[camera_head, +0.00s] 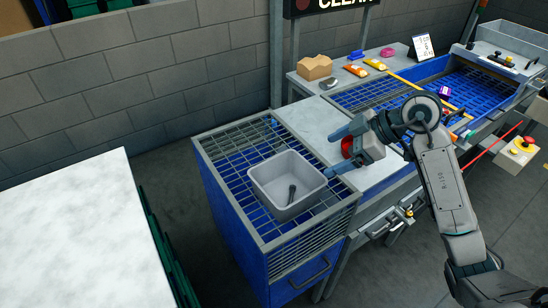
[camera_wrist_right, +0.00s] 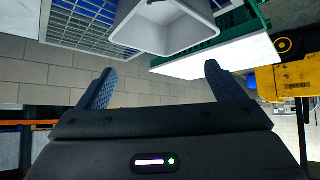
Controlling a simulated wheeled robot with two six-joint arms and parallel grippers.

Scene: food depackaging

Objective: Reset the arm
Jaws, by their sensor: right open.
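My right gripper (camera_head: 338,150) is in the head view, over the near-left end of the grey worktop. Its two blue fingers are spread apart with nothing between them, pointing left towards the grey bin. The fingers also show apart and empty in the right wrist view (camera_wrist_right: 158,85). The grey bin (camera_head: 262,176) stands on the blue wire-grid cart, left of the gripper and apart from it. My left gripper shows in neither view.
The blue wire-grid cart (camera_head: 236,132) stands left of the grey worktop (camera_head: 312,122). A white table (camera_head: 75,240) is at the left. Blue grid trays (camera_head: 478,95), a cardboard box (camera_head: 314,67) and several packets (camera_head: 375,64) are at the back.

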